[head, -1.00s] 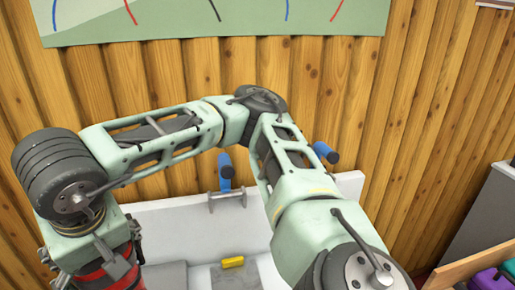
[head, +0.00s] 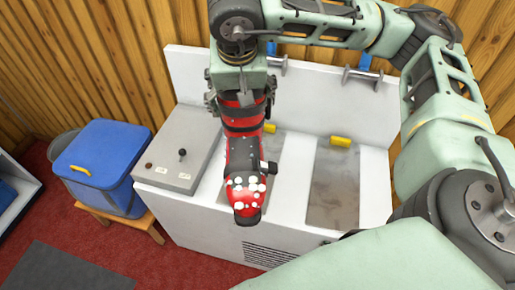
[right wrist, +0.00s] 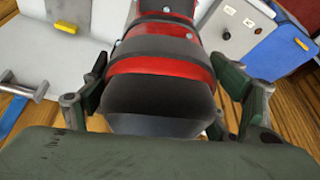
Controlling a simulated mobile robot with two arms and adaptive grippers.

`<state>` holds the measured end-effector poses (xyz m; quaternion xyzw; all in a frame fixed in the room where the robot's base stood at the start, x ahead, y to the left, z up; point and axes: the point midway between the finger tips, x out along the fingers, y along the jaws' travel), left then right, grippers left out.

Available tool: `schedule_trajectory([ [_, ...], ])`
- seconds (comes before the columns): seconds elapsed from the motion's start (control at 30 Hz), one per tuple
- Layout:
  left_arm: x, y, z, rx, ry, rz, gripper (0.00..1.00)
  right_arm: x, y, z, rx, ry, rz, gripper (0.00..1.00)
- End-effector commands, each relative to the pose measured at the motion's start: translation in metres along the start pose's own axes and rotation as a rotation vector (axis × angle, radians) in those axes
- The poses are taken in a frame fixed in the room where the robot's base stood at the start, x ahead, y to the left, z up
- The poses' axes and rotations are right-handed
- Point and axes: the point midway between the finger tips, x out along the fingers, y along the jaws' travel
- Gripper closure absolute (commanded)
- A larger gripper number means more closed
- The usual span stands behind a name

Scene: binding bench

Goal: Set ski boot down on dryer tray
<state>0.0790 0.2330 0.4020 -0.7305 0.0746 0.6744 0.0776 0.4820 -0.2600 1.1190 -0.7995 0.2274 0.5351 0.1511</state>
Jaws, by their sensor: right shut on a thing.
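My right gripper (head: 241,98) is shut on the cuff of a red and black ski boot (head: 242,150). The boot hangs cuff up, its toe dotted with white clumps and pointing toward the camera. It is in front of the left grey tray (head: 270,148) of the white dryer and hides much of it; I cannot tell the gap between boot and tray. The right grey tray (head: 335,185) is bare. In the right wrist view the boot's cuff (right wrist: 160,75) sits between both fingers. My left gripper is not in view.
A white back panel (head: 185,75) with blue-topped brackets stands behind the trays. A blue cooler (head: 103,165) stands on a wooden stool further left. Yellow tabs (head: 341,141) mark the trays' back ends.

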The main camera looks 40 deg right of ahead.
Motion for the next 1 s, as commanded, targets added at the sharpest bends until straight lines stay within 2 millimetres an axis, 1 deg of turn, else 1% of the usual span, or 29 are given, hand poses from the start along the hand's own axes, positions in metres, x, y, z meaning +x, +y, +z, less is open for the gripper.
schedule_trajectory([
  [0.03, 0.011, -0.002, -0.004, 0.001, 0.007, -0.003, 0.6, 0.019, 0.01, -0.005, 0.045, -0.001, 0.016, 0.83],
  [0.1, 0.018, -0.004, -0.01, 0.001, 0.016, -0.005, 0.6, 0.037, 0.025, -0.014, 0.099, -0.001, 0.041, 0.83],
  [0.2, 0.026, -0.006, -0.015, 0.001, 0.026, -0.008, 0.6, 0.059, 0.045, -0.023, 0.165, 0.0, 0.069, 0.83],
  [0.3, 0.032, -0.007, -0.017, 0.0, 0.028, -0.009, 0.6, 0.075, 0.062, -0.03, 0.216, 0.0, 0.09, 0.83],
  [0.4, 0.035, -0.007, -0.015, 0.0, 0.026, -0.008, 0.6, 0.086, 0.075, -0.035, 0.253, 0.0, 0.105, 0.83],
  [0.5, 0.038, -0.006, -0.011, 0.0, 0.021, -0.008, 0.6, 0.093, 0.085, -0.038, 0.279, 0.001, 0.115, 0.83],
  [0.67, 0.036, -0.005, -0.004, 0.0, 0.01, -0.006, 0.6, 0.101, 0.087, -0.044, 0.296, 0.0, 0.121, 0.83],
  [0.77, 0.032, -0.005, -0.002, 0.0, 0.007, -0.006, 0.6, 0.111, 0.081, -0.051, 0.296, -0.001, 0.122, 0.83],
  [1.0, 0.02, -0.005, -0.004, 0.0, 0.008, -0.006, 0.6, 0.148, 0.058, -0.075, 0.294, -0.001, 0.122, 0.83],
])
